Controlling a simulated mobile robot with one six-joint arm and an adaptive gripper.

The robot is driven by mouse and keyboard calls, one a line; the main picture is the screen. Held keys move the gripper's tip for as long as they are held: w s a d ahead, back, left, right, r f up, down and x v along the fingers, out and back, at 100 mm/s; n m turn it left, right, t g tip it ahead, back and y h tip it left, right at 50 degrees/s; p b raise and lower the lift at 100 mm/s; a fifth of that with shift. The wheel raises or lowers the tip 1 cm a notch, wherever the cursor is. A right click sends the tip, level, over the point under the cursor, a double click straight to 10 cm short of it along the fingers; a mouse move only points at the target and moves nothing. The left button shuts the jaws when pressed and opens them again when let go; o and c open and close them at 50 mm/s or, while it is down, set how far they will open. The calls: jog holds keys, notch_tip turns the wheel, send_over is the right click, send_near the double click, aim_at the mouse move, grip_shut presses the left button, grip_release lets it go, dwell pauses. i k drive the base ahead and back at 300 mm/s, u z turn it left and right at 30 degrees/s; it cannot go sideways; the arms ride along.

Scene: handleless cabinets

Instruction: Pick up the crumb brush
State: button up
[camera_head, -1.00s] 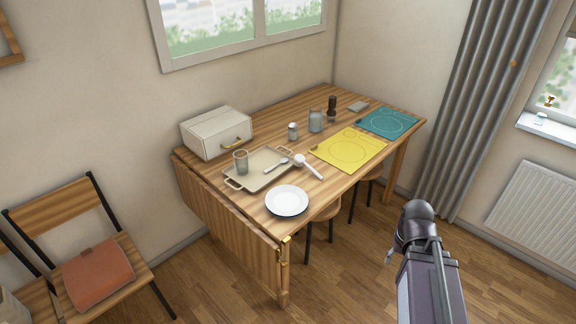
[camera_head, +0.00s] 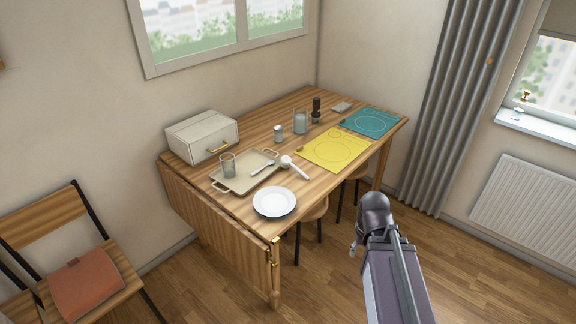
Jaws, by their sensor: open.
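A white object with a round head and a straight handle (camera_head: 294,167) lies on the wooden table between the tray and the yellow mat. It looks like the crumb brush, but it is too small to be sure. My arm rises at the lower right, in front of the table's right side and well apart from this object. The jaws of my gripper cannot be made out.
The table (camera_head: 240,206) also bears a tray (camera_head: 237,183) with a glass and spoon, a white plate (camera_head: 274,202), a box (camera_head: 201,137), a yellow mat (camera_head: 335,150), a teal mat (camera_head: 371,123) and several small containers. A chair (camera_head: 45,228) stands left. Floor in front is clear.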

aim_at(286, 162)
jog(key=z, duration=0.05)
jog(key=i, duration=1)
jog(key=u, duration=0.05)
